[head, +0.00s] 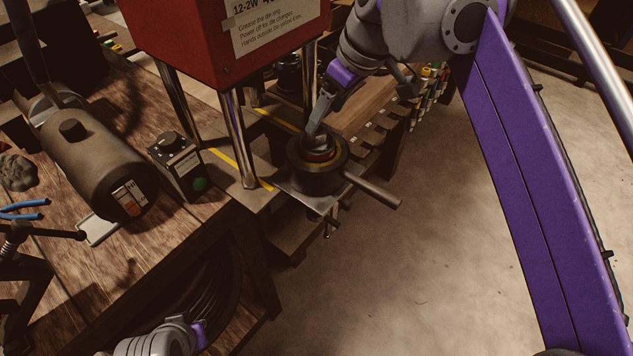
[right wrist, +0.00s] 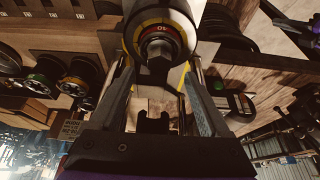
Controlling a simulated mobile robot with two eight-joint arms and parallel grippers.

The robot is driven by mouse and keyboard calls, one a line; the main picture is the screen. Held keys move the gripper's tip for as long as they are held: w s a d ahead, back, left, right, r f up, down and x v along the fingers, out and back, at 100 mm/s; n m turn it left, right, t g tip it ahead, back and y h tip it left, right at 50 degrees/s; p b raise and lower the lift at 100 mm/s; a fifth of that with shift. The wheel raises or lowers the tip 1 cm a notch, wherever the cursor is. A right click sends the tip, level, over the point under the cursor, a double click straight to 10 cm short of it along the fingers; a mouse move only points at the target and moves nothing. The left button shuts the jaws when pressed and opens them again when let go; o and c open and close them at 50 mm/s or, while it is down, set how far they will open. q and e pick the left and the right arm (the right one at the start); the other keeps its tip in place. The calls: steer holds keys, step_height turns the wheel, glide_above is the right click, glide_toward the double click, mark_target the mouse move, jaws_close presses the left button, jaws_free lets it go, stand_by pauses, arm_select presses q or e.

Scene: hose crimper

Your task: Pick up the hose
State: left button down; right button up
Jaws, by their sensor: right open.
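My right gripper (head: 318,122) is over the round black crimper head (head: 312,180) with its red and yellow ring. In the right wrist view, its fingers (right wrist: 160,64) are open, one on each side of a dark fitting (right wrist: 157,50) at the centre of the dial marked 40. I cannot tell whether they touch it. No hose shows clearly in the crimper. A dark coil that looks like hose (head: 212,290) lies under the bench.
A red press housing (head: 225,35) stands on steel posts above the crimper head. A metal rod (head: 372,188) sticks out to the right. The wooden bench (head: 150,235) holds a dark cylinder (head: 95,160) and a control box (head: 178,165). The floor at right is clear.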

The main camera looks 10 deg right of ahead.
mark_target(318, 130)
steer(key=b+x, duration=0.1)
steer(key=x, duration=0.4)
steer(key=shift+f, duration=0.15)
steer(key=shift+c, duration=0.2)
jaws_close()
